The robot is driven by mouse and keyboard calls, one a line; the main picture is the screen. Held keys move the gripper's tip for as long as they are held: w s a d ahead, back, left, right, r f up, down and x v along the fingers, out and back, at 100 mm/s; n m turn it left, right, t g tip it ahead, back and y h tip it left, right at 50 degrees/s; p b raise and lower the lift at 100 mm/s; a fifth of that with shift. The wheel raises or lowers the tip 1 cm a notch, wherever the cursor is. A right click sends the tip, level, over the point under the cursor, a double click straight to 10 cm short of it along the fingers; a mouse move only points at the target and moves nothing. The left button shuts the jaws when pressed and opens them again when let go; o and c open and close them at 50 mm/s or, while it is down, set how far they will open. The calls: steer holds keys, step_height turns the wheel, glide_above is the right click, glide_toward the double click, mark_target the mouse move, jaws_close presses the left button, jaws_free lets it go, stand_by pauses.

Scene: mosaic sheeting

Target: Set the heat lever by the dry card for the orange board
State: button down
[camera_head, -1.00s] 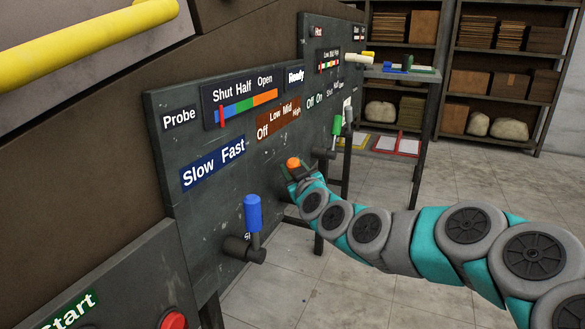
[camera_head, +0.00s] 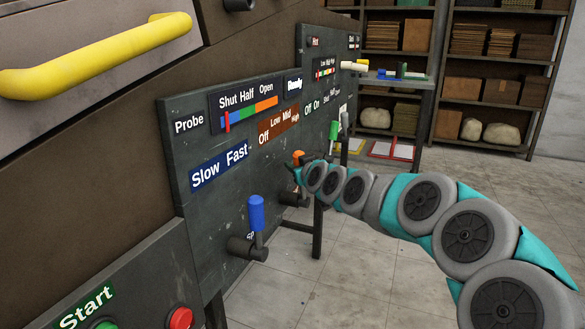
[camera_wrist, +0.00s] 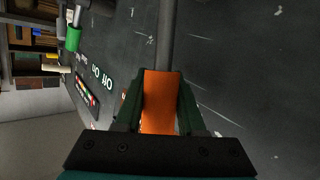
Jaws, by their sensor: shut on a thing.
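The heat lever has an orange handle (camera_head: 298,157) and a dark pivot (camera_head: 294,199) below it. It stands under the brown label strip (camera_head: 278,122) reading Off, Low, Mid, High. My gripper (camera_head: 297,170) is at this handle. In the wrist view the orange handle (camera_wrist: 161,105) sits between the two dark green fingers of my gripper (camera_wrist: 158,92), which is shut on it. A grey rod runs on from the handle. My gripper partly hides the lever in the head view. I cannot make out a dry card or an orange board.
A blue-handled lever (camera_head: 257,214) stands left of my gripper, under the Slow Fast label (camera_head: 220,164). A green-handled lever (camera_head: 334,131) is to the right. Red button (camera_head: 181,318) is at the lower left. A side table (camera_head: 401,79) stands beyond; the floor right is clear.

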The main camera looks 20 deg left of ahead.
steer(key=shift+w+d+f+m+g, duration=0.1)
steer(key=shift+w+m+g, duration=0.3)
steer(key=shift+w, duration=0.25)
steer(key=c, duration=0.5)
jaws_free()
steer(key=b+v, duration=0.1)
steer(key=v, duration=0.7)
